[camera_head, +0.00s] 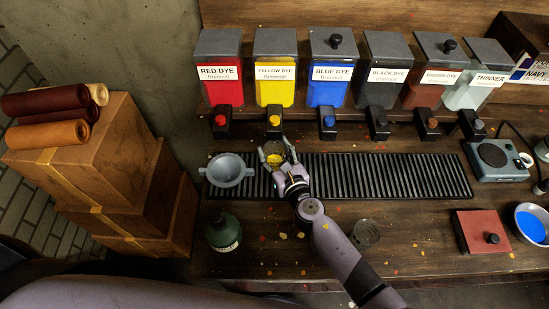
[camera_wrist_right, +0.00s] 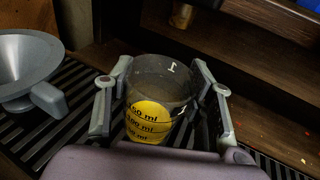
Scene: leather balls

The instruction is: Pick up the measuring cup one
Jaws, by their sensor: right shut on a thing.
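The measuring cup one (camera_head: 275,158) is a clear glass with a "1" near its rim, ml marks and yellow in its lower part. It also shows upright in the right wrist view (camera_wrist_right: 150,120). My right gripper (camera_head: 275,151) is shut on it, with a finger on each side. The cup is over the left part of the black slatted grate (camera_head: 400,175), below the yellow dye tap (camera_head: 274,120). I cannot tell whether its base touches the grate. My left gripper is not in view.
A grey funnel (camera_head: 229,170) sits just left of the cup. A dark green jar (camera_head: 223,232) and another clear glass (camera_head: 366,232) stand in front. Dye tanks with taps line the back. A scale (camera_head: 497,160), red box (camera_head: 482,229) and blue-filled bowl (camera_head: 532,224) are right.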

